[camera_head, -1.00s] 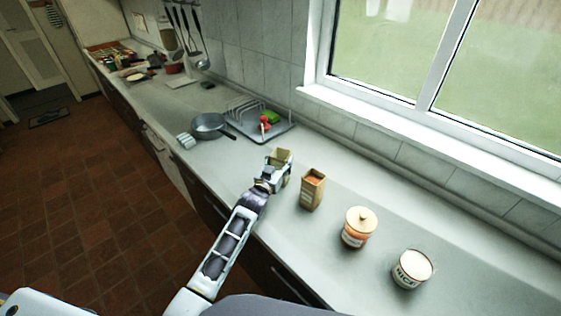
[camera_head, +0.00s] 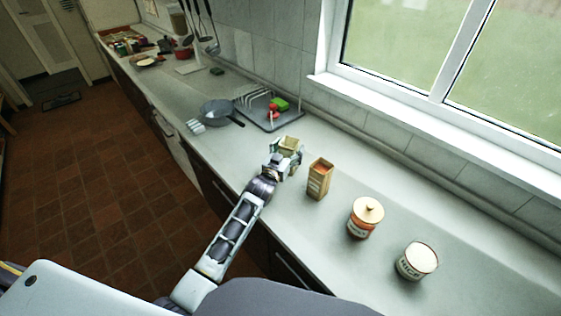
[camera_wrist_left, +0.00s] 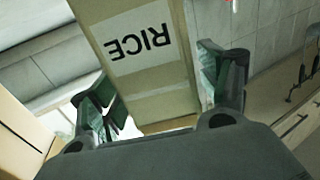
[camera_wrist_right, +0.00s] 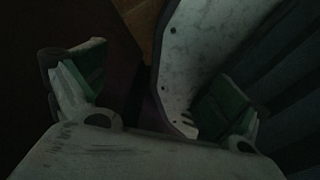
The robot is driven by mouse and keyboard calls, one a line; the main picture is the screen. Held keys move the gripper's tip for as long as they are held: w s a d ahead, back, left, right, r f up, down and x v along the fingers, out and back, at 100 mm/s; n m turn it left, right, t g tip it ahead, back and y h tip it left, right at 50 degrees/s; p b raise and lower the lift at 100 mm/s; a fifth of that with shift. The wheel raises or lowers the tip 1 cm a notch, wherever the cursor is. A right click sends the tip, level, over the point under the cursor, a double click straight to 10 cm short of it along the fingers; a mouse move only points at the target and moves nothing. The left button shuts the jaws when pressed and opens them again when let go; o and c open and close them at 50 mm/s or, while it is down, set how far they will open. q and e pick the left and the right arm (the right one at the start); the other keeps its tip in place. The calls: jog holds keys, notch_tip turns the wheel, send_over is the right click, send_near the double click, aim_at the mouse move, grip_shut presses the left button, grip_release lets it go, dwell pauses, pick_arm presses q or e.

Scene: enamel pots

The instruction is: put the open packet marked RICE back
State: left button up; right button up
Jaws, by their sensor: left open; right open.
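The tan RICE packet (camera_head: 291,143) stands on the counter with its top open. In the left wrist view its white label (camera_wrist_left: 140,40) reads RICE upside down. My left gripper (camera_head: 286,160) is at the packet. In the left wrist view its open fingers (camera_wrist_left: 160,95) are on either side of the packet, the right finger close to its side and a gap by the left one. The RICE pot (camera_head: 416,262) stands at the right with a pale top. My right gripper (camera_wrist_right: 150,100) shows only in its own dark wrist view, open and with nothing clear between its fingers.
A second open packet (camera_head: 320,180) with orange contents stands right of the left gripper. A lidded pot (camera_head: 365,217) stands between it and the RICE pot. A pan (camera_head: 220,112) and a dish rack (camera_head: 268,115) are farther back.

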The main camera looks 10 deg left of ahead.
pick_arm(q)
jog(key=s+a, duration=0.2)
jog(key=s, duration=0.9)
jog(key=shift+s+a+b, duration=0.15)
jog(key=shift+s+b, duration=0.25)
jog(key=shift+f, duration=0.1)
dwell(0.9)
